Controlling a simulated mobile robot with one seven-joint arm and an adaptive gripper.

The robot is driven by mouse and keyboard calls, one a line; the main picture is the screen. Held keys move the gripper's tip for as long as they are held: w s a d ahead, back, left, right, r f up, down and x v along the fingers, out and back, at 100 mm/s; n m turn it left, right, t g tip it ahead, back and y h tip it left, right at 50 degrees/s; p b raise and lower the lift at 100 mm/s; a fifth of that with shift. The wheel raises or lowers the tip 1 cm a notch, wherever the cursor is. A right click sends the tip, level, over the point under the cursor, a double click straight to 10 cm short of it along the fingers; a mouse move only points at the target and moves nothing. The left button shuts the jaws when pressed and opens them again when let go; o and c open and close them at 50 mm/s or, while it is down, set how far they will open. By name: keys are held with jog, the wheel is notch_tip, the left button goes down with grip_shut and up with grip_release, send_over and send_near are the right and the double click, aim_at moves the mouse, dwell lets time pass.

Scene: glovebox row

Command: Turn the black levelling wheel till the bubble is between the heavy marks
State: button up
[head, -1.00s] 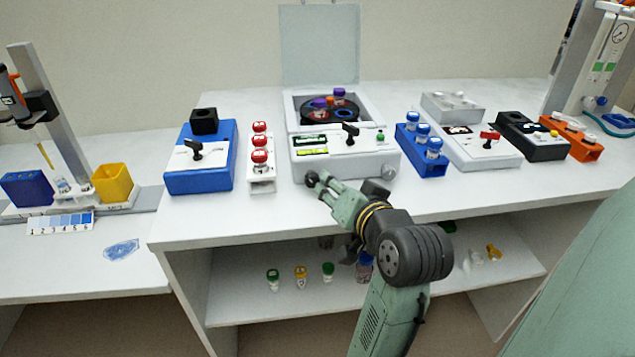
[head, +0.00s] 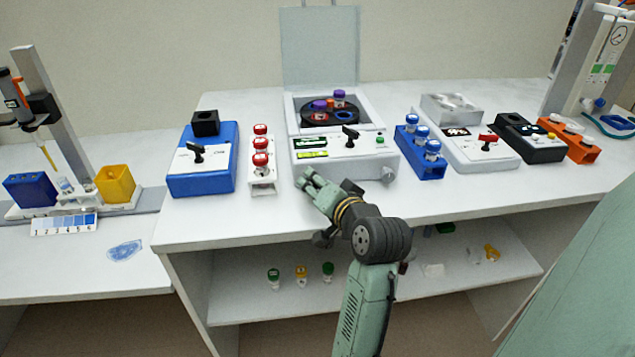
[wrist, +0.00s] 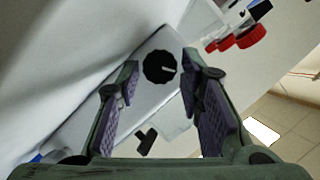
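The black levelling wheel (wrist: 160,67) shows in the wrist view as a dark ribbed disc with a white line pointing right. It is on the front of the white centrifuge (head: 345,166). My gripper (wrist: 160,82) is open, with one finger to each side of the wheel in the picture; it looks apart from the wheel. In the head view my gripper (head: 307,182) is at the front left corner of the centrifuge and hides the wheel. The level vial (head: 312,154) is a yellow-green strip on the sloping panel; its bubble and marks are too small to read.
A black lever (head: 350,133) and a green button stand on the panel. A rack of red-capped vials (head: 262,175) is close on the left, a blue rack (head: 421,165) on the right. The centrifuge's lid (head: 320,45) is up. The bench front is clear.

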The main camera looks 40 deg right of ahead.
grip_shut()
dwell(0.5)
jog(key=shift+w+n, duration=0.1)
jog(key=shift+n, duration=0.2)
jog(key=n+g+h, duration=0.1)
jog(key=n, duration=0.2)
jog(key=shift+w+a+r+g+h, duration=0.15)
jog(key=shift+a+g+h, duration=0.1)
jog(key=shift+g+h, duration=0.15)
jog(key=n+h, duration=0.1)
jog(key=n+g+h, duration=0.1)
jog(key=n, duration=0.2)
jog(key=shift+w+a+n+g+h, duration=0.1)
jog(key=shift+a+n+g+h, duration=0.2)
jog(key=shift+h, duration=0.1)
dwell(0.4)
grip_release()
